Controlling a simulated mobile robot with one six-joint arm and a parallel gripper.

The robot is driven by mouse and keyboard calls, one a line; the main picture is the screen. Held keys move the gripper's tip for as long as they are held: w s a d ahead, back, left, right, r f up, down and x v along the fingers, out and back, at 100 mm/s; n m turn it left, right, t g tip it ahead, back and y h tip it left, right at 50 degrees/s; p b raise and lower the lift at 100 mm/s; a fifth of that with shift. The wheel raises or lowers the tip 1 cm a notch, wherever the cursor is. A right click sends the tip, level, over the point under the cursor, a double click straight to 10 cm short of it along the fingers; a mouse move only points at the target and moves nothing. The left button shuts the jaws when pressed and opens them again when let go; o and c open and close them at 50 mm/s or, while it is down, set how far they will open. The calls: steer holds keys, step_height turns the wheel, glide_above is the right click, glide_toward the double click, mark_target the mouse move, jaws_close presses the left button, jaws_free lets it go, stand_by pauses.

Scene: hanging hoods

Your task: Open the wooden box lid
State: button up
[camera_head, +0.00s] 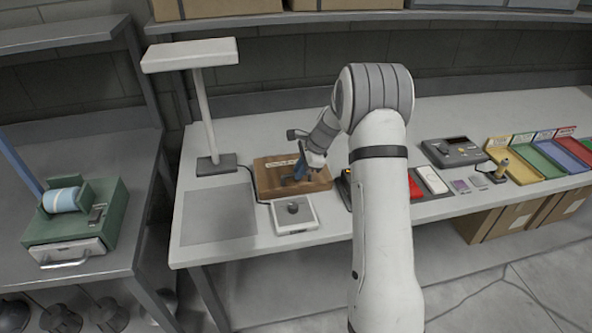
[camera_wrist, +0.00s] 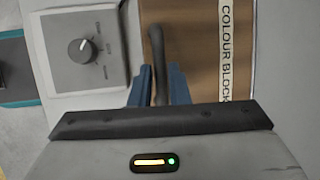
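The wooden box (camera_head: 262,181) lies on the workbench, between the lamp's base and my arm. Its lid looks closed and flat. In the wrist view the brown lid (camera_wrist: 196,45) fills the upper middle and carries a white label reading "COLOUR BLOCK". A dark bar handle (camera_wrist: 157,42) stands on the lid. My gripper (camera_head: 301,174) is down at the top of the box. The fingertips' lowest contact is hidden in the head view.
A white dial unit (camera_head: 294,214) stands just in front of the box; it also shows in the wrist view (camera_wrist: 85,50). A white lamp (camera_head: 205,110) rises behind left. A grey mat (camera_head: 218,212) lies left. Coloured trays (camera_head: 540,157) stand at the right.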

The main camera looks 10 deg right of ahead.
jaws_close()
